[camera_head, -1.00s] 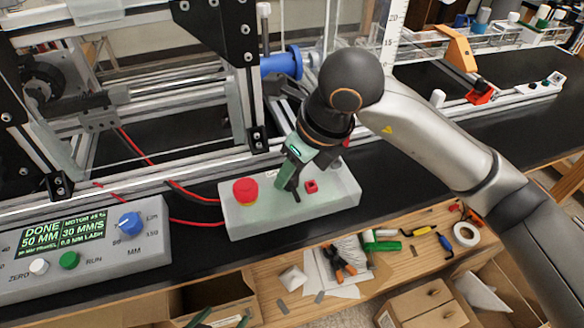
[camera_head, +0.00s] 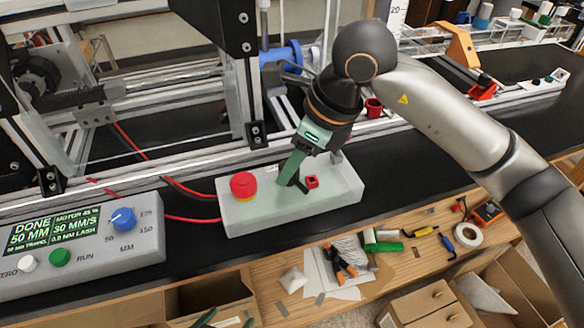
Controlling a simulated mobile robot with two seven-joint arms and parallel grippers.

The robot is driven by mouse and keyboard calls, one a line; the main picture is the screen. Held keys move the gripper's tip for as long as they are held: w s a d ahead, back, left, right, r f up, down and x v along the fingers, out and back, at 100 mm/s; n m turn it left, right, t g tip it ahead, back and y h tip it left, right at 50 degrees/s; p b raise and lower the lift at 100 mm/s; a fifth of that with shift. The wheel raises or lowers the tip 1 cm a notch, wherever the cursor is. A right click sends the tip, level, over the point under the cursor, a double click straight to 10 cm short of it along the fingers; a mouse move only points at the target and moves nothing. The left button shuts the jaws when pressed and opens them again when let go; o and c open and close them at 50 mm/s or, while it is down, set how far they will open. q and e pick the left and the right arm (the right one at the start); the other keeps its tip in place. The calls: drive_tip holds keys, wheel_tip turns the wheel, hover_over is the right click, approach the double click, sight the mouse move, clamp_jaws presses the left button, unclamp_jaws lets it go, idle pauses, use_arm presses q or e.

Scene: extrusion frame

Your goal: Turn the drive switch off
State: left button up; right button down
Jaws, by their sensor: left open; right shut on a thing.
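A pale switch box (camera_head: 240,217) sits on the black bench top, with a round red button (camera_head: 243,185) on its left and a small red square part (camera_head: 312,182) on its top. My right gripper (camera_head: 293,183) comes down onto the box between these two and leans, its wrist up to the right. It is shut on what looks like the drive switch; the green fingers hide most of it, and its position cannot be read. A dark tip shows beside the red square. Green fingertips of my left gripper (camera_head: 227,320) show apart at the bottom edge, empty.
A grey control panel (camera_head: 150,240) with a blue knob and a display reading DONE stands at left. The extrusion frame (camera_head: 190,165) rises behind. Red cables (camera_head: 190,219) run to the box. Pliers and other tools lie on the wooden shelf (camera_head: 290,312) in front.

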drive_tip(key=n+g+b, duration=0.1)
drive_tip(key=n, duration=0.2)
drive_tip(key=shift+w+n, duration=0.15)
drive_tip(key=shift+n, duration=0.25)
drive_tip(key=n+g, duration=0.1)
drive_tip(key=n, duration=0.2)
drive_tip(key=shift+w+n+g, duration=0.1)
drive_tip(key=shift+n+g, duration=0.2)
drive_tip(key=shift+g, duration=0.1)
drive_tip(key=n+g, duration=0.1)
drive_tip(key=n, duration=0.2)
drive_tip(key=shift+r+n+p, duration=0.1)
drive_tip(key=shift+n+p, duration=0.2)
use_arm(q)
drive_tip(key=shift+f+p, duration=0.1)
drive_tip(key=shift+p, duration=0.2)
use_arm(e)
drive_tip(key=shift+w+n+g+h, duration=0.15)
drive_tip(key=shift+n+g+h, duration=0.45)
drive_tip(key=shift+n, duration=1)
use_arm(q)
drive_tip(key=shift+w+r, duration=0.2)
drive_tip(key=shift+r, duration=0.05)
use_arm(e)
drive_tip(key=shift+c, duration=2.3)
unclamp_jaws()
